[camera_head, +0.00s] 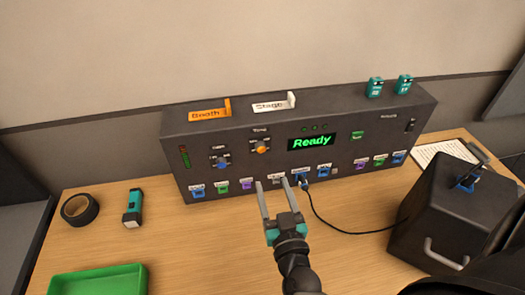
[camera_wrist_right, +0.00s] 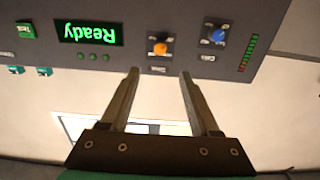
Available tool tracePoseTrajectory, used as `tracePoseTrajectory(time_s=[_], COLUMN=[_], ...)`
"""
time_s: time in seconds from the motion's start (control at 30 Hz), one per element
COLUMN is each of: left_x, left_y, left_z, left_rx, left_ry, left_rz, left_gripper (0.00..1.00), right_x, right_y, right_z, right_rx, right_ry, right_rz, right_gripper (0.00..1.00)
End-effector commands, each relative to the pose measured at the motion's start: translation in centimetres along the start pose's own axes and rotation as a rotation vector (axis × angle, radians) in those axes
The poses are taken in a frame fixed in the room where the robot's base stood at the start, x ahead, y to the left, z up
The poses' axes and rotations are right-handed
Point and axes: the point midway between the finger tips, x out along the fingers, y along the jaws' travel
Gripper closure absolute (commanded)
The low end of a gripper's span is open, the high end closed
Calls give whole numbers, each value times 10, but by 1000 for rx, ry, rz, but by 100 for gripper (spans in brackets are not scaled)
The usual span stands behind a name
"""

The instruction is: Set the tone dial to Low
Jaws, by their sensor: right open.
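The dark console (camera_head: 350,152) stands against the wall. The tone dial, an orange knob (camera_head: 262,147) under a "Tone" label, is on its front panel, left of the display. In the right wrist view, which is upside down, the orange knob (camera_wrist_right: 160,49) appears just beyond the gap between my fingertips. The setting words around it are too small to read. My right gripper (camera_head: 272,184) is open and empty in front of the panel, below the dial in the head view and apart from it. My left gripper is not in view.
A blue dial (camera_head: 222,162) sits left of the orange one. The display (camera_head: 312,142) reads "Ready". A black box (camera_head: 440,225) with a cable stands right. A green tray (camera_head: 98,283), tape roll (camera_head: 80,209) and flashlight (camera_head: 133,208) lie left.

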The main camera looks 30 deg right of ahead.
Motion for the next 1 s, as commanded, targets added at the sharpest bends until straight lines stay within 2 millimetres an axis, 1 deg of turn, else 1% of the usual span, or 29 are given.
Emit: tracePoseTrajectory(time_s=[0.03,0.1,0.4,0.6,0.8,1.0], left_x=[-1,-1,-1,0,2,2], left_y=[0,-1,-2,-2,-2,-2], left_z=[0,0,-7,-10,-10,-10], left_rx=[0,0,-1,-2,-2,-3], left_ry=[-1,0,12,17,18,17], left_rz=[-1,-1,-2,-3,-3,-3], left_gripper=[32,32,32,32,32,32], right_x=[10,22,70,98,113,117], right_y=[0,0,0,0,0,0], right_z=[-1,-1,-1,0,0,0], right_rx=[0,0,-1,-1,-1,-2], right_ry=[3,3,3,1,0,-1], right_rz=[0,-1,0,0,0,0], right_gripper=[37,37,37,37,37,37])
